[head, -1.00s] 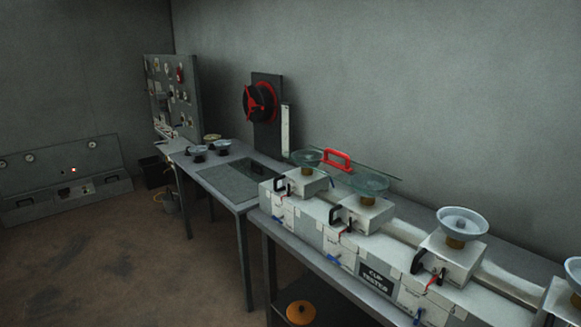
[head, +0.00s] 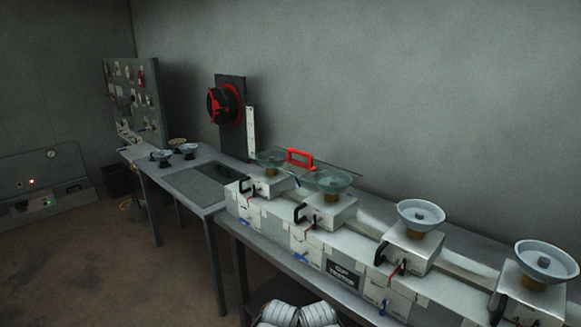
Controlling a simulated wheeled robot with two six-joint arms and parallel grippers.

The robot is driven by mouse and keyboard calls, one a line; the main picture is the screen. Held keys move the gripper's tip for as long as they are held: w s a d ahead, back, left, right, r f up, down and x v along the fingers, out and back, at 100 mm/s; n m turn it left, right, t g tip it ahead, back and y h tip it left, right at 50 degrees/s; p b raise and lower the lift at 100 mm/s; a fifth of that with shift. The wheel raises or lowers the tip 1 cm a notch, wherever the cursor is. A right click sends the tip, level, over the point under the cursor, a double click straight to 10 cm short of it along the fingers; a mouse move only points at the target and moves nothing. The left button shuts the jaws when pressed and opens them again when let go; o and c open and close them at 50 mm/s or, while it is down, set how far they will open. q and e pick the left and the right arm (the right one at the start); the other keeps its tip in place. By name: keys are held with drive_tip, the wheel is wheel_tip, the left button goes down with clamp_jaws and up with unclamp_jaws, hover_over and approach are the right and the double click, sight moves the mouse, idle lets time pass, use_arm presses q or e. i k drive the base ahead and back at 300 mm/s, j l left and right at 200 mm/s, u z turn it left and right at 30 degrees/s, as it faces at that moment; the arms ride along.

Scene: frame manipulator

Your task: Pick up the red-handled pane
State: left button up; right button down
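The red-handled pane is a clear glass sheet with a bright red handle (head: 300,158) on it. Neither of my grippers can be made out.
White tester boxes (head: 411,252) with bowls and black handles line the bench. A dark table (head: 180,160) with small cups stands left, with a red-and-black wheel (head: 224,104) behind it. White rounded shapes (head: 298,315), unclear, are at the bottom edge. Floor is open at left.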

sight(301, 165)
drive_tip(key=i+j+z, duration=0.15)
drive_tip(key=z, duration=0.25)
drive_tip(key=j+z, duration=0.45)
drive_tip(key=i+j+z, duration=0.1)
drive_tip(key=j+z, duration=0.15)
drive_tip(key=z, duration=0.15)
